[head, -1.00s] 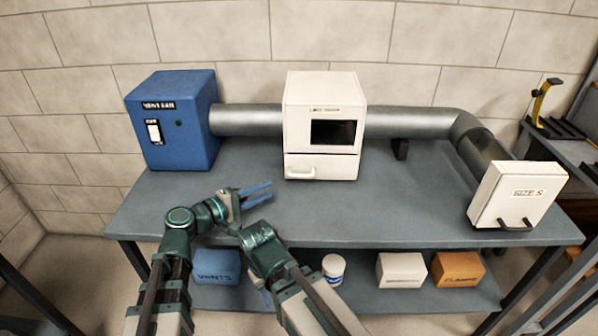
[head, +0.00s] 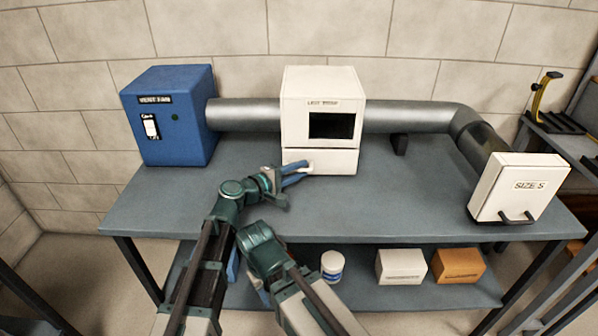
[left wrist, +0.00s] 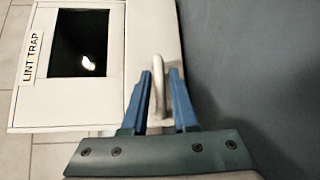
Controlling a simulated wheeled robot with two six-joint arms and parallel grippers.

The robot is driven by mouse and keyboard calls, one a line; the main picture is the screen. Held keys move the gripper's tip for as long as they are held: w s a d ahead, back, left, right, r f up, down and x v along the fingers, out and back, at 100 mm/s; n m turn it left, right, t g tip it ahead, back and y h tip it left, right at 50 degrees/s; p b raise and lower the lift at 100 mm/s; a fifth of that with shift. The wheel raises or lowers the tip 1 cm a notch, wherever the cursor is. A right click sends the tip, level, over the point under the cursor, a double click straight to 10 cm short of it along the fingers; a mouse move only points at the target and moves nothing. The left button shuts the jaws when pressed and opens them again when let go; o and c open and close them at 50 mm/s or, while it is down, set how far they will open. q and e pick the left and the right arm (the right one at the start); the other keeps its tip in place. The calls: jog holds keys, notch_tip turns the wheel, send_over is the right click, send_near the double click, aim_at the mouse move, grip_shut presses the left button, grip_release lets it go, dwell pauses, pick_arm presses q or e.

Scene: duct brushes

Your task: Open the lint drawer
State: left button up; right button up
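The white lint trap box (head: 295,110) stands on the bench against the duct, with a dark window. The lint drawer (head: 338,163) is its lower front panel and looks shut, flush with the box. My left gripper (head: 295,174) is at the drawer's left side, over its handle. In the left wrist view the pale handle (left wrist: 158,85) stands between the two blue fingers of the left gripper (left wrist: 161,95), which are apart with narrow gaps beside it. My right arm is folded low in front of the bench; its fingers are not clear.
A grey duct (head: 410,117) runs behind. A jar (head: 332,265) and boxes sit on the lower shelf. The middle bench top is clear.

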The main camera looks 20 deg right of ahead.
pick_arm(q)
grip_shut()
dwell(1.5)
